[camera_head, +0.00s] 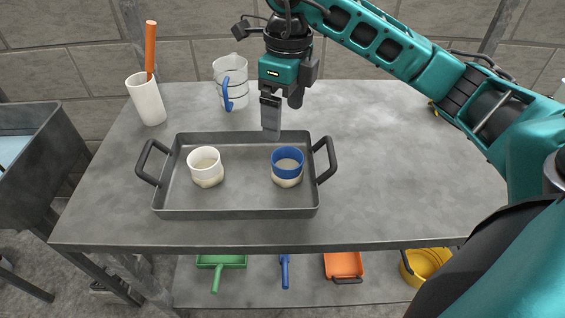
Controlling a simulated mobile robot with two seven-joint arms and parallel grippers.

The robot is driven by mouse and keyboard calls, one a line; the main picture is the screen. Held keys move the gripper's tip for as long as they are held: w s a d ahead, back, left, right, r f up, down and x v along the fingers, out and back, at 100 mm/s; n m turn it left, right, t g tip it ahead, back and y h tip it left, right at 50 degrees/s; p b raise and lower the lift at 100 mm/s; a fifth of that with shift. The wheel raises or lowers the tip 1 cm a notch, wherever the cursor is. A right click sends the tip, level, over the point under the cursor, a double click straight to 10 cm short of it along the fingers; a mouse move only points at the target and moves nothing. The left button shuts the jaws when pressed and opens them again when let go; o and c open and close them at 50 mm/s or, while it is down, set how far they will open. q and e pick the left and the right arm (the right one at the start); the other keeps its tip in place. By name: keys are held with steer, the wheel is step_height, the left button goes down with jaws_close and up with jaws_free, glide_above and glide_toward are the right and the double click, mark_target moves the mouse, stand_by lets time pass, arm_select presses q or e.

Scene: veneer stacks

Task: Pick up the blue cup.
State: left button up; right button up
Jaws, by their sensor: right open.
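The blue cup (287,160) stands upright on the right side of a dark grey tray (240,213) on the table. Its upper part is blue and its lower part, or something under it, is cream; I cannot tell which. My right gripper (272,122) hangs pointing down behind the cup and a little to its left, near the tray's back edge. It is open and apart from the cup, with nothing seen between its fingers. My left gripper is not in view.
A white cup (205,163) stands on the tray's left side. The tray has raised side handles. Behind it are a white holder (147,100) with an orange stick (150,45) and a clear jug (231,72) with a blue handle. The table's right side is clear.

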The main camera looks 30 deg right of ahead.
steer(key=b, duration=0.1)
glide_toward(287, 157)
steer(key=s+a+f, duration=0.2)
steer(key=shift+s+d+f, duration=0.1)
steer(key=shift+f, duration=1.25)
steer(key=shift+s+f, duration=0.1)
steer(key=shift+f, duration=1.25)
steer(key=c, duration=1)
steer(key=shift+r, duration=0.1)
